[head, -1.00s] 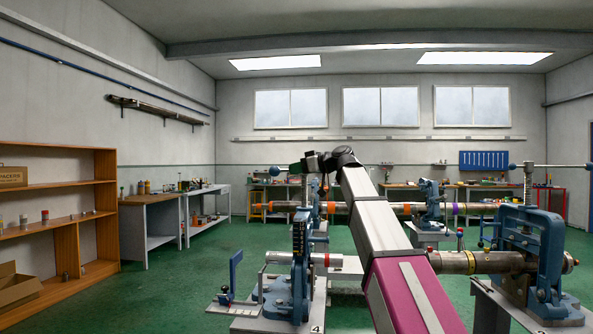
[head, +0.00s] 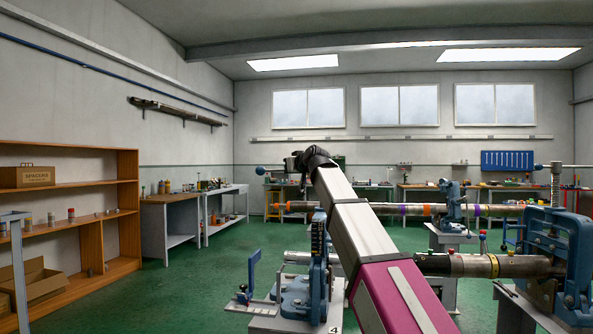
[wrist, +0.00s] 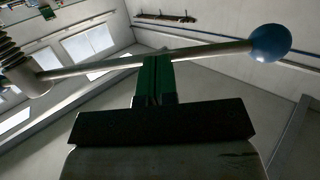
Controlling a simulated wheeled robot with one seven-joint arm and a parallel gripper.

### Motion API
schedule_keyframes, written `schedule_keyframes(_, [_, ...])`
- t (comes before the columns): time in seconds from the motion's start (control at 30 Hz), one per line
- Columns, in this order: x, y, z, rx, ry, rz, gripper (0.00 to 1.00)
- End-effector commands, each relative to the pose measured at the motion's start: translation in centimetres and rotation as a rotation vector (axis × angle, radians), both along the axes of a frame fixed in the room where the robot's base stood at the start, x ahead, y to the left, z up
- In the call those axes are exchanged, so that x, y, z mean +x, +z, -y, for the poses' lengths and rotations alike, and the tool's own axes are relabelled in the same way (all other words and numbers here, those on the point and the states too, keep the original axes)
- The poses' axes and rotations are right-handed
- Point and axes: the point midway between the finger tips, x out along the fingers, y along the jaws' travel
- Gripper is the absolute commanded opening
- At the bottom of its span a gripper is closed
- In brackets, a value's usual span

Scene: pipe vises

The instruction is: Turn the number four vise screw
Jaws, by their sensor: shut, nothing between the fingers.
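The number four vise (head: 292,292) is blue and stands on a pale base with a "4" on its front edge, left of my arm. Its screw handle is a thin metal bar (wrist: 205,50) with a blue ball (wrist: 269,43) at one end. The ball also shows in the head view (head: 260,170). The bar meets the threaded screw (wrist: 12,52) at the left of the wrist view. My gripper (wrist: 156,65) has green fingers, shut and empty, with their tips at the bar's middle; I cannot tell whether they touch it. In the head view my wrist largely hides the gripper and screw top.
Another blue vise (head: 550,250) clamps a banded pipe (head: 490,265) close on the right. A third vise (head: 450,205) stands behind with a long pipe. Wooden shelves (head: 75,219) stand at the left. Green floor (head: 190,290) is open between shelves and vise.

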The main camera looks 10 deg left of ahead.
Motion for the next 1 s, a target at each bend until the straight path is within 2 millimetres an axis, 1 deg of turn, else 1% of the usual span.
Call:
schedule_keyframes(0.3, [1.6, 0.0, -1.5, -0.001, -0.108, -0.001, 0.0])
schedule_keyframes(1.0, [5.0, 0.0, -4.0, -0.001, -0.104, -0.001, 0.0])
